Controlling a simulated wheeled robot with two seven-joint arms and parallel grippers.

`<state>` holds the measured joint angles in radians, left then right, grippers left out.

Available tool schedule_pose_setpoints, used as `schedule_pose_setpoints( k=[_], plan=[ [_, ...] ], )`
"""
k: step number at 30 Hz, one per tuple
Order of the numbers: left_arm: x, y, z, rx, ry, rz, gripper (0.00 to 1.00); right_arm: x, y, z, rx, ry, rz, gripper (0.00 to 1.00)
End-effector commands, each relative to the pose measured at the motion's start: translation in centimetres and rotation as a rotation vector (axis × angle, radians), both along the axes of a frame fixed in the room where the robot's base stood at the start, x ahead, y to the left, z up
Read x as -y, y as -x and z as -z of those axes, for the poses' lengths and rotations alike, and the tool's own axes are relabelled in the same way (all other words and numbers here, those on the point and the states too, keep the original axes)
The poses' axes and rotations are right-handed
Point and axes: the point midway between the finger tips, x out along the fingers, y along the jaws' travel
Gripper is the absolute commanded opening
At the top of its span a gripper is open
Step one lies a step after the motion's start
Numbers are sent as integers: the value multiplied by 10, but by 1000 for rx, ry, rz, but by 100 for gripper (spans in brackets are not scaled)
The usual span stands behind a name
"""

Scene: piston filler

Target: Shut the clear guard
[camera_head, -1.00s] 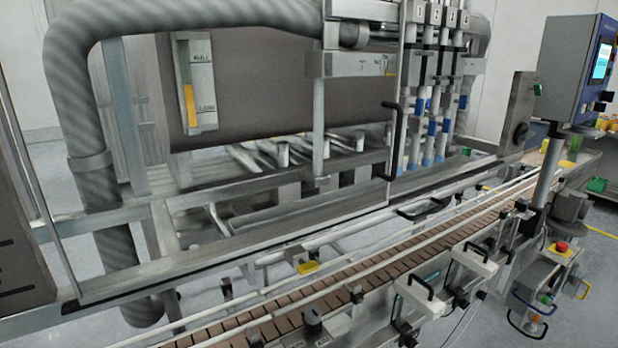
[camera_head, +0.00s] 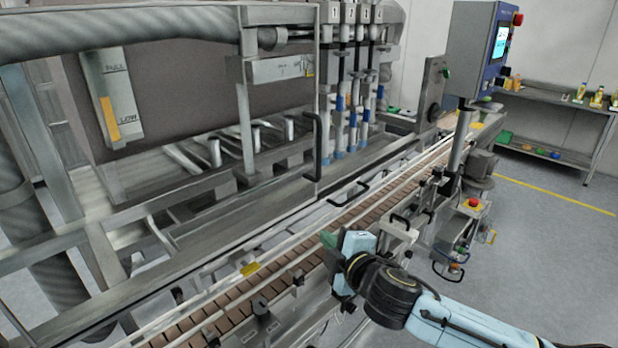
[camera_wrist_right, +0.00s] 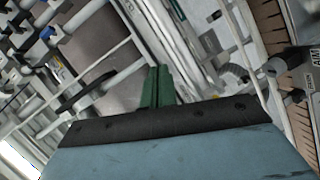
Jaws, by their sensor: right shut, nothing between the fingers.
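The clear guard's metal-framed edge (camera_head: 319,95) stands upright left of the filling nozzles (camera_head: 353,120). Its pane is see-through and hard to make out. A black bar handle (camera_head: 315,146) sits on this edge; a black handle (camera_wrist_right: 85,92) also shows at left in the right wrist view, apart from the fingers. My right gripper (camera_head: 330,240) is over the near side of the conveyor, below and slightly right of the guard handle, not touching it. Its green fingers (camera_wrist_right: 158,86) are together and empty. My left gripper is out of view.
The slatted conveyor (camera_head: 290,275) runs diagonally under my right gripper, with rails along it. A blue control box (camera_head: 480,50) on a post (camera_head: 460,140) stands at right. Beyond are a shelf (camera_head: 560,105) with bottles and open floor (camera_head: 545,240).

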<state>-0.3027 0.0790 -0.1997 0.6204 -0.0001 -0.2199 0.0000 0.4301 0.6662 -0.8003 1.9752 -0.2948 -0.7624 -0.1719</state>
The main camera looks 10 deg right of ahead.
Motion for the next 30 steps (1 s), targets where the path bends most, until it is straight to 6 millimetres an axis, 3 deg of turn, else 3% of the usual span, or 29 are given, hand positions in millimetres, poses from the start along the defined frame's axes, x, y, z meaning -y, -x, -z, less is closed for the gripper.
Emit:
schedule_pose_setpoints(
  k=[1,3,8,14,30],
  plan=[
    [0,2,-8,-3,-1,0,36,-8,8,-35,54,26,-31,0],
    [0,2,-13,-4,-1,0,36,-16,18,-65,107,53,-60,0],
    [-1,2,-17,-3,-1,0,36,-25,33,-98,171,85,-94,0],
    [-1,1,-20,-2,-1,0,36,-32,21,-103,181,87,-98,0],
    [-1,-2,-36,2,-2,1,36,-56,-63,-98,178,87,-97,0]
  ],
)
